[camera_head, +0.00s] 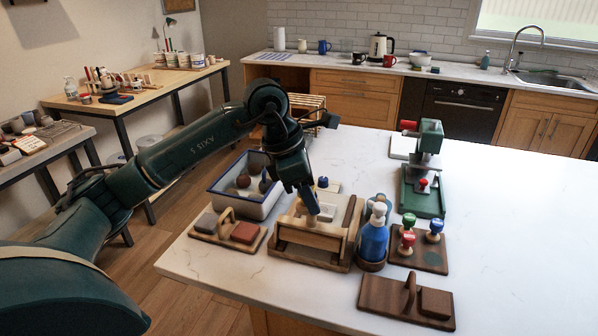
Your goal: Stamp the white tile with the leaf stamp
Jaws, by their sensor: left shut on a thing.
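My left gripper (310,207) points down into a wooden tray (309,258) near the front of the white counter. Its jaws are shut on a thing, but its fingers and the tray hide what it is. A pale, whitish flat piece (327,212) shows in the tray just right of the fingertips; I cannot tell for sure that it is the white tile. Stamps with green (409,220), red (407,238) and blue (435,226) knobs stand on a wooden board to the right. Their faces are hidden, so I cannot tell which is the leaf stamp. My right gripper is not in view.
A blue pump bottle (374,240) stands close right of the tray. A green press (424,195) is behind the stamps. Wooden blocks with handles lie left (228,230) and front right (407,301). A blue-rimmed basin (235,203) is behind. The counter's right side is clear.

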